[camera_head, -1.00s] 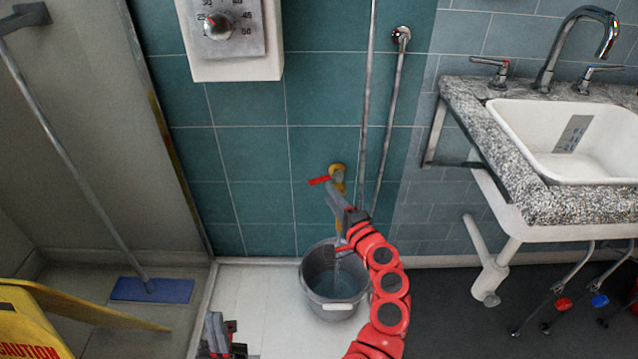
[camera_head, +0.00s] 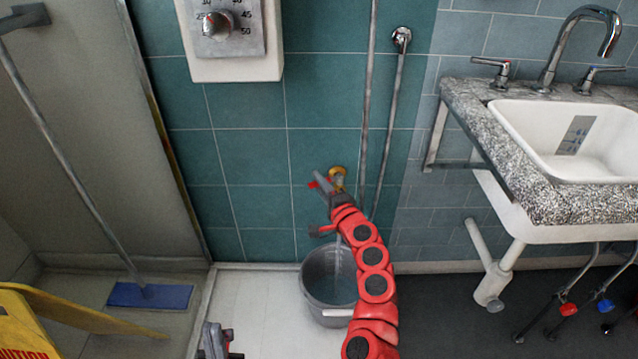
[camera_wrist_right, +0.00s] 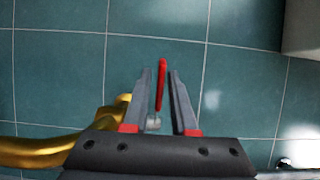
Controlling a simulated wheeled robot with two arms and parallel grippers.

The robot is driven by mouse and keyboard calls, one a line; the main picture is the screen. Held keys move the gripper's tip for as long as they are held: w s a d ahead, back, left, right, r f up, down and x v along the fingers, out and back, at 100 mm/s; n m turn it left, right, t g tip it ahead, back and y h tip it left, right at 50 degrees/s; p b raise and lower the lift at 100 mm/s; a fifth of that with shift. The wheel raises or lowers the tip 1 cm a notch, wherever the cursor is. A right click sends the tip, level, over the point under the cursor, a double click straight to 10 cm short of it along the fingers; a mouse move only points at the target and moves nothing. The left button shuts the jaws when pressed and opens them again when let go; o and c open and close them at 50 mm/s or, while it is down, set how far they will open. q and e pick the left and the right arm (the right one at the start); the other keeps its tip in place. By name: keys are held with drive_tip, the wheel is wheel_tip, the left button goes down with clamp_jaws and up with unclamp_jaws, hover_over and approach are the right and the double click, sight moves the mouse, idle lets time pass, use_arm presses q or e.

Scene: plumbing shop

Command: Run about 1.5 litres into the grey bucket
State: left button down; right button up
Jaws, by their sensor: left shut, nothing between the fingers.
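The grey bucket (camera_head: 318,278) stands on the white floor by the teal wall, below the brass tap (camera_head: 338,174). A thin pale streak, apparently running water, drops into it; my right arm hides part of the bucket, and the water level is unclear. The tap's red lever (camera_head: 313,184) points left. My right gripper (camera_head: 319,180) is at the tap, its fingers apart. In the right wrist view the red lever (camera_wrist_right: 161,85) stands between the open fingers (camera_wrist_right: 160,78), with the brass tap body (camera_wrist_right: 40,152) to the left. My left gripper (camera_head: 214,340) is shut and empty at the bottom.
A white sink (camera_head: 520,125) in a speckled counter is at the right, with pipes below. Chrome pipes (camera_head: 385,130) run down the wall beside the tap. A dial box (camera_head: 230,68) hangs above. A blue mop (camera_head: 150,296) and yellow caution sign (camera_head: 30,325) are at the left.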

clamp_jaws()
idle(1.1)
